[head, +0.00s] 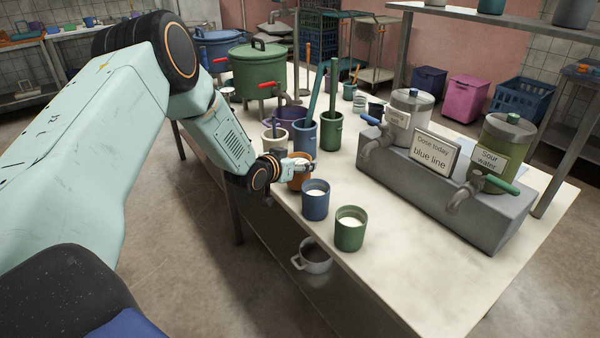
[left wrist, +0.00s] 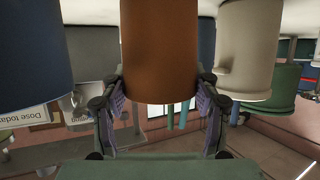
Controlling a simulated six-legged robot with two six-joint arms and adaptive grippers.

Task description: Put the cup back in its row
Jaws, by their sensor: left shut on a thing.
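An orange-brown cup (head: 298,183) is near the left edge of the table, in line with a blue cup (head: 315,206) and a green cup (head: 349,235) that hold white liquid. My left gripper (head: 292,165) reaches in from the left and is shut on the orange-brown cup. In the left wrist view the orange-brown cup (left wrist: 158,50) is between the two fingers, which press its sides. It looks upright; I cannot tell whether its base touches the table. My right gripper is not in view.
Cups with tall utensils, cream (head: 273,143), blue (head: 304,137) and green (head: 331,133), stand close behind. A grey dispenser block (head: 420,195) with taps and a "blue line" sign (head: 436,152) stands at right. The table (head: 425,285) is bare in front.

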